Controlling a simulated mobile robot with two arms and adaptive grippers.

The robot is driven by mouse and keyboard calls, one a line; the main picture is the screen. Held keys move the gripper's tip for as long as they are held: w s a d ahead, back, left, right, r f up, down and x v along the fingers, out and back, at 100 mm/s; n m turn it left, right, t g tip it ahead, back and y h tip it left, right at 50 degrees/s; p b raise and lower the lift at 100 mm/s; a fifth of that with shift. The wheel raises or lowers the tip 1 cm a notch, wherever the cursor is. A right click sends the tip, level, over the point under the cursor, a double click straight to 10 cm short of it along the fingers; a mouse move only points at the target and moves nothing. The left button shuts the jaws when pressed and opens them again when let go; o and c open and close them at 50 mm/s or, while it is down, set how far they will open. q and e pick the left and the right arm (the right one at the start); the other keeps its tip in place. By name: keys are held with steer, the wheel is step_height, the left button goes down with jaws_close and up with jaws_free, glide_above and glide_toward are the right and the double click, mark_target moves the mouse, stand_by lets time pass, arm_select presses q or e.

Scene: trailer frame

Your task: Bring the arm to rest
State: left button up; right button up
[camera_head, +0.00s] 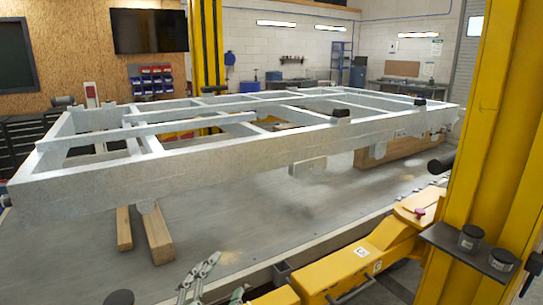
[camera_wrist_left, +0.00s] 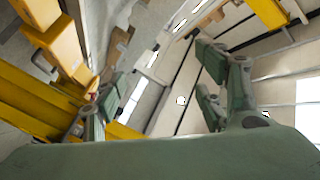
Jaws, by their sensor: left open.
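My left gripper (camera_head: 203,265) shows at the bottom of the head view, left of centre. Its grey-green jointed fingers point up and to the right and are apart, with nothing between them. In the head view it appears in front of the grey platform (camera_head: 240,215), near its front edge and below the trailer frame. In the left wrist view the fingers of this gripper (camera_wrist_left: 155,75) are spread wide and empty. Most of my left arm is out of the picture. My right gripper is in neither view.
A grey metal trailer frame (camera_head: 200,158) spans the platform, with wooden blocks (camera_head: 157,236) under it. A yellow post (camera_head: 497,150) stands at right, with a yellow lift arm (camera_head: 350,262) reaching toward the bottom centre, close to my left gripper. A second yellow post (camera_head: 207,45) stands behind.

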arm_select(q)
steer(key=s+a+f+n+g+y, duration=0.25)
steer(key=s+a+f, duration=0.2)
steer(key=f, duration=0.35)
steer(key=s+a+f+n+g+y, duration=0.1)
steer(key=s+a+f+n+g, duration=0.25)
steer(key=s+f, duration=0.35)
steer(key=s+a+f+n+g, duration=0.1)
steer(key=s+f+n+g, duration=0.1)
steer(key=s+f+g, duration=0.35)
steer(key=s+a+f+n+g, duration=0.1)
steer(key=s+f+n+g, duration=0.15)
steer(key=s+f, duration=0.6)
steer(key=s+f+g, duration=0.1)
steer(key=s+f, duration=0.1)
steer(key=f, duration=0.9)
steer(key=s+f, duration=0.2)
steer(key=f, duration=1)
steer(key=s+a+f+g, duration=0.1)
steer(key=s+a+f, duration=0.1)
steer(key=s+f, duration=1.3)
steer(key=shift+s+a+m, duration=0.35)
steer(key=shift+s+m, duration=0.05)
steer(key=shift+m, duration=0.05)
steer(key=shift+y, duration=0.25)
